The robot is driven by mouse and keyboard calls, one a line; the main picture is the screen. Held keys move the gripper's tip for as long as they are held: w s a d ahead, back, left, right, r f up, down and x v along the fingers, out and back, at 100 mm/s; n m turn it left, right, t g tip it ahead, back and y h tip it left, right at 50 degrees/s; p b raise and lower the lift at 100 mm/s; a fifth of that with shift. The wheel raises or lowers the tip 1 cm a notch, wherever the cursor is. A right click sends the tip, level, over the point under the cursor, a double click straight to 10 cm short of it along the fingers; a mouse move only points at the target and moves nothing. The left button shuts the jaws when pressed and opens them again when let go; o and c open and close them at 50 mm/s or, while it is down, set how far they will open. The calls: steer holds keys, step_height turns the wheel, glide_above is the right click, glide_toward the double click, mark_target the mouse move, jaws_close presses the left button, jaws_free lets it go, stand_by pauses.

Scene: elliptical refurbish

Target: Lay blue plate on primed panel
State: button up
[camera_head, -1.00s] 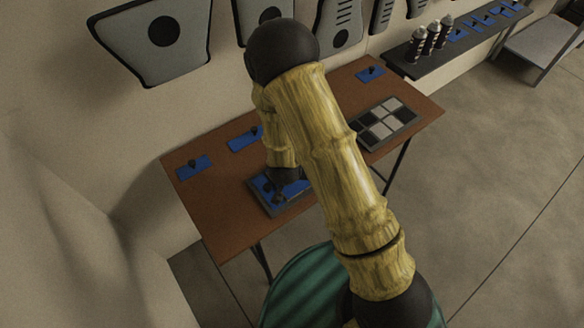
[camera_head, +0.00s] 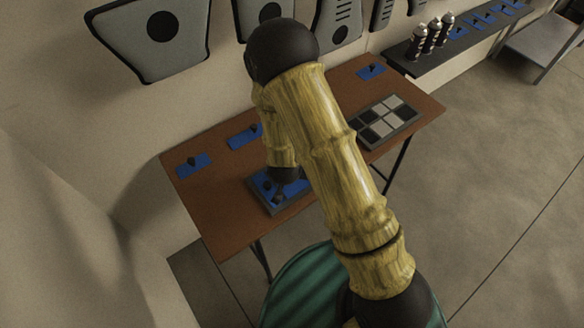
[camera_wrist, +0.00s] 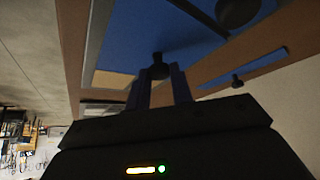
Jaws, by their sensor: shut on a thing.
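A blue plate (camera_wrist: 140,35) with a black knob (camera_wrist: 158,70) fills the upper wrist view. My gripper (camera_wrist: 160,86) is shut on that knob. In the head view my gripper (camera_head: 278,196) is over the grey-edged panel (camera_head: 273,212) near the table's front edge, where blue shows on both sides of it. A second dark knob (camera_wrist: 237,10) stands close by. My arm hides part of the panel, and I cannot tell whether the held plate touches it.
On the brown table (camera_head: 215,215) lie other knobbed blue plates, at left (camera_head: 193,167), at the back (camera_head: 243,138) and at far right (camera_head: 371,72). A checkered tray (camera_head: 385,123) lies at right. Spray cans (camera_head: 430,38) stand on a shelf behind.

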steer(key=o, duration=0.8)
steer(key=shift+o, duration=0.2)
steer(key=b+v, duration=0.2)
steer(key=v, duration=1.5)
steer(key=shift+s+r, duration=0.15)
stand_by(0.3)
